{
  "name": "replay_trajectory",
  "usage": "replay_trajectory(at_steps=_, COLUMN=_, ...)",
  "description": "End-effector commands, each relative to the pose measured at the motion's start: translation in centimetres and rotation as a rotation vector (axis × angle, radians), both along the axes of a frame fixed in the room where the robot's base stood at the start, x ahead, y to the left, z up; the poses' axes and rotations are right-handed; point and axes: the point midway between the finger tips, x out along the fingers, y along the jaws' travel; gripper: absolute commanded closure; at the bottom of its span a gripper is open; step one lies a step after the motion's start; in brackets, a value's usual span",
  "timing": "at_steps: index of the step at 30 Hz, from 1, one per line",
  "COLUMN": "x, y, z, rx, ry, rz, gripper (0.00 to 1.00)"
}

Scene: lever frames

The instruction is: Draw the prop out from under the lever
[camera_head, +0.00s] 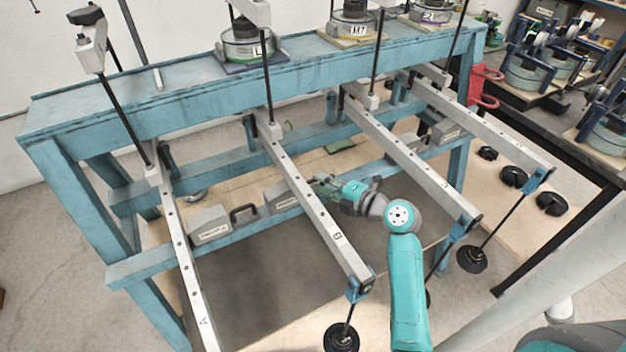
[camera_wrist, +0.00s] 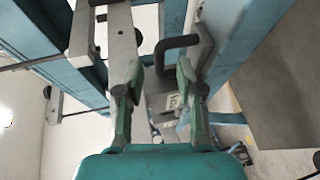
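Long grey levers run from the blue frame toward me; one marked B (camera_head: 318,222) is in the middle. A grey labelled block (camera_head: 280,197) sits on the frame's lower rail beside and partly behind this lever; I cannot tell whether it touches it. A black handle (camera_head: 243,212) stands left of that block. My gripper (camera_head: 324,184) is at the right side of lever B. In the wrist view my gripper (camera_wrist: 158,75) has its two fingers apart with nothing clearly held. A black handle (camera_wrist: 178,43) shows beyond the fingertips, and a lever (camera_wrist: 116,45) shows at left.
Another grey labelled block (camera_head: 209,225) sits left on the rail. Further levers stand at the left (camera_head: 185,265) and right (camera_head: 410,160). Weights on rods (camera_head: 341,338) hang from lever ends. The blue upper beam (camera_head: 200,105) spans the back. A dark mat (camera_head: 250,285) lies bare below.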

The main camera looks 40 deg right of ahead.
Motion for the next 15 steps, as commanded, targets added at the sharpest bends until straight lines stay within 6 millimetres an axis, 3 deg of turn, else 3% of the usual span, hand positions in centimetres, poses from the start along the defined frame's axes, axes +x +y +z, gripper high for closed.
replay_trajectory(at_steps=6, x=2.7, y=0.4, z=-0.5, rx=0.001, ry=0.000, rz=0.001, gripper=0.63)
replay_trajectory(at_steps=15, x=3.6, y=0.4, z=-0.7, rx=0.000, ry=0.000, rz=0.000, gripper=0.63)
